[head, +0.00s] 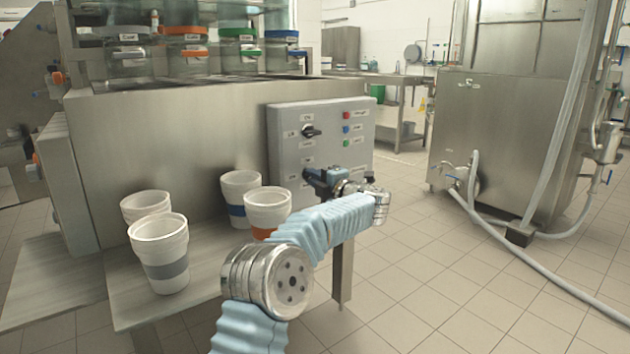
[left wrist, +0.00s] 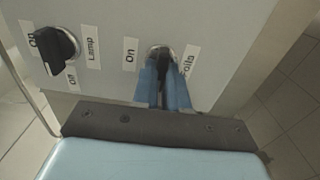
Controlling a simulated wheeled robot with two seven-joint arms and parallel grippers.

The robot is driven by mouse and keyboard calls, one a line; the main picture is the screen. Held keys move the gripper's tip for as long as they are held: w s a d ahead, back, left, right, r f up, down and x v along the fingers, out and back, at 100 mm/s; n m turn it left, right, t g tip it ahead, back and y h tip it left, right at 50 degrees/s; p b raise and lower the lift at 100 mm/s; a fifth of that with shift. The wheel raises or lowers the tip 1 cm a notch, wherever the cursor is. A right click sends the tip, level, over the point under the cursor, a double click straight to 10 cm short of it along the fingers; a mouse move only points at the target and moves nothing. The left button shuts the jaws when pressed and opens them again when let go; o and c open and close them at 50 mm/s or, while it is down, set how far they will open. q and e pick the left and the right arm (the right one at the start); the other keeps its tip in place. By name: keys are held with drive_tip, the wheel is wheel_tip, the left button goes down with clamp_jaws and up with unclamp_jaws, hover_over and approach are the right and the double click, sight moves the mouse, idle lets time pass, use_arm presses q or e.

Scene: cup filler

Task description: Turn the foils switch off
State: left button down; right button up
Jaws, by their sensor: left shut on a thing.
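The grey control box (head: 285,142) is on the side of the steel machine. In the left wrist view, the foils switch (left wrist: 160,52) is a dark knob on this box, between an "On" label and a "Foils" label. My left gripper (left wrist: 163,78) has its two blue fingers closed around the knob from either side, and they partly hide it. In the head view, my left gripper (head: 312,178) is at the lower part of the box front and covers the switch. The knob's exact angle is hard to tell. My right gripper is not in view.
The black lamp switch (left wrist: 60,45) is close by on the same box. Red, blue and green buttons (head: 346,129) are at the box's right. Several white cups, one with a grey band (head: 160,250), stand on the steel shelf (head: 120,290) near my left arm.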

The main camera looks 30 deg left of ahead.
use_arm(q)
drive_tip(key=shift+f, duration=0.15)
drive_tip(key=c, duration=1.2)
unclamp_jaws()
drive_tip(key=shift+o, duration=0.2)
drive_tip(key=v, duration=1.4)
drive_tip(key=shift+a, duration=0.15)
